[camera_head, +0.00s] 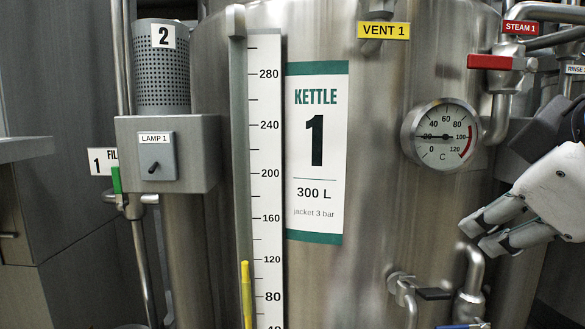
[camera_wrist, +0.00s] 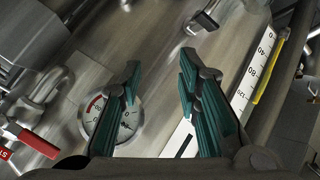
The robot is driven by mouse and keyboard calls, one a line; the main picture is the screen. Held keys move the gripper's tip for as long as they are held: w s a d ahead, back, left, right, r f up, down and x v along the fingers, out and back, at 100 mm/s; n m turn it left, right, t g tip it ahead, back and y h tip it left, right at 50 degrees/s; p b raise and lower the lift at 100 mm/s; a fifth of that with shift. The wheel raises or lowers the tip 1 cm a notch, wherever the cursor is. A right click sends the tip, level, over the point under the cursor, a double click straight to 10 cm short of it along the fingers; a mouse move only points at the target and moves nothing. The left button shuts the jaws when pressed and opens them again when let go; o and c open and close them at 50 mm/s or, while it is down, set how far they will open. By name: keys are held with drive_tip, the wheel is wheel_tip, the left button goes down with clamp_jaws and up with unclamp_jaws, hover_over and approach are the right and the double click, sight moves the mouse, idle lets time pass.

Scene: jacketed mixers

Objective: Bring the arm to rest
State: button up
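My gripper (camera_head: 478,236) is at the right side of the head view, in front of the steel kettle (camera_head: 390,215), with its white-backed fingers pointing left. It is below and to the right of the round temperature gauge (camera_head: 441,135). In the wrist view, the two green-padded fingers of my gripper (camera_wrist: 160,75) stand apart with nothing between them. The kettle wall (camera_wrist: 150,35) lies beyond them, and the gauge (camera_wrist: 112,120) is partly behind the left finger. Most of my arm is cut off by the right edge of the head view.
A red steam valve handle (camera_head: 490,62) and pipes stand above my gripper. A lower pipe elbow (camera_head: 472,268) and a dark-handled valve (camera_head: 433,294) are close below it. A level scale (camera_head: 266,150) and lamp box (camera_head: 167,153) are further left.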

drive_tip(key=s+a+f+m+g+y, duration=0.1)
drive_tip(key=s+f+m+g, duration=0.35)
drive_tip(key=s+f, duration=0.5)
drive_tip(key=s+a+f+m+g+y, duration=0.1)
drive_tip(key=s+f+m+g, duration=0.35)
drive_tip(key=f, duration=0.75)
wheel_tip(320, 180, up, 37)
drive_tip(key=n+t+p, duration=0.2)
drive_tip(key=t+p, duration=0.1)
drive_tip(key=p, duration=3.2)
drive_tip(key=shift+s+d+n, duration=0.3)
drive_tip(key=shift+s, duration=0.15)
